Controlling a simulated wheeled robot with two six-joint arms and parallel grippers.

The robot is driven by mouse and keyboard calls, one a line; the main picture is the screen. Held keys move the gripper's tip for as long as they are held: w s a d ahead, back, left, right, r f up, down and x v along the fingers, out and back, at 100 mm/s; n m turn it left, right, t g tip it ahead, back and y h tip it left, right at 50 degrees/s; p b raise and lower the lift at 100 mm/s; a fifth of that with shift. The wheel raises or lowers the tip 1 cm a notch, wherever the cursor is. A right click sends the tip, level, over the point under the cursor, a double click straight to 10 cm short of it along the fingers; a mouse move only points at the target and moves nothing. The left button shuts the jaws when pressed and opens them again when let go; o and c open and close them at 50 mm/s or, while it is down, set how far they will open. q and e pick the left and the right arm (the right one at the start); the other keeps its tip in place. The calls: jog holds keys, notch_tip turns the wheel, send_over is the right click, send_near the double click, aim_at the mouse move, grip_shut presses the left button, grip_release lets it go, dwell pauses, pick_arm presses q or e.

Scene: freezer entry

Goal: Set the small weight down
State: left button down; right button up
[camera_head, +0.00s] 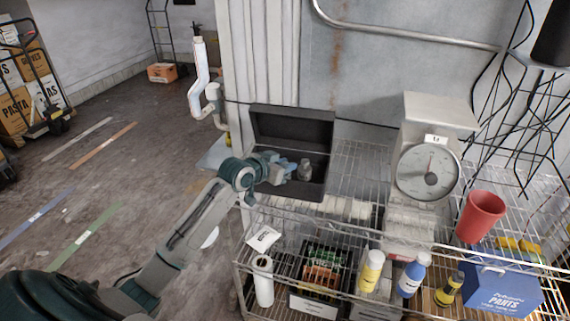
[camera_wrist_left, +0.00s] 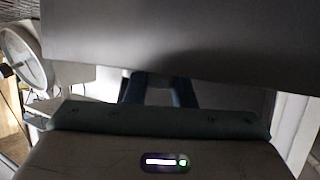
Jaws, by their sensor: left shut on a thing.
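The small weight (camera_head: 305,171) is a grey metal piece with a narrower top. It shows in the head view at the tips of my left gripper (camera_head: 292,170), inside or just over the open black case (camera_head: 313,192). My left gripper is shut on the weight, with its arm coming from the lower left. I cannot tell whether the weight touches the case floor. In the left wrist view the fingers (camera_wrist_left: 161,90) show dark below a broad grey surface, and the weight is hidden there. My right gripper is out of view.
The case stands on a wire shelf (camera_head: 350,185), its lid (camera_head: 292,126) raised at the back. A dial scale (camera_head: 428,170) and a red cup (camera_head: 480,216) stand to the right. Open floor (camera_head: 120,190) lies left.

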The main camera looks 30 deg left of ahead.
pick_arm(q)
jog(key=shift+f, duration=0.2)
jog(key=shift+s, duration=0.1)
jog(key=shift+f, duration=0.1)
jog(key=c, duration=1.2)
grip_release()
jog(key=shift+c, duration=0.2)
jog(key=shift+s+a+r, duration=0.15)
jog(key=shift+s+r, duration=0.05)
jog(key=shift+s, duration=0.15)
jog(key=b+v, duration=0.2)
jog(key=v, duration=0.9)
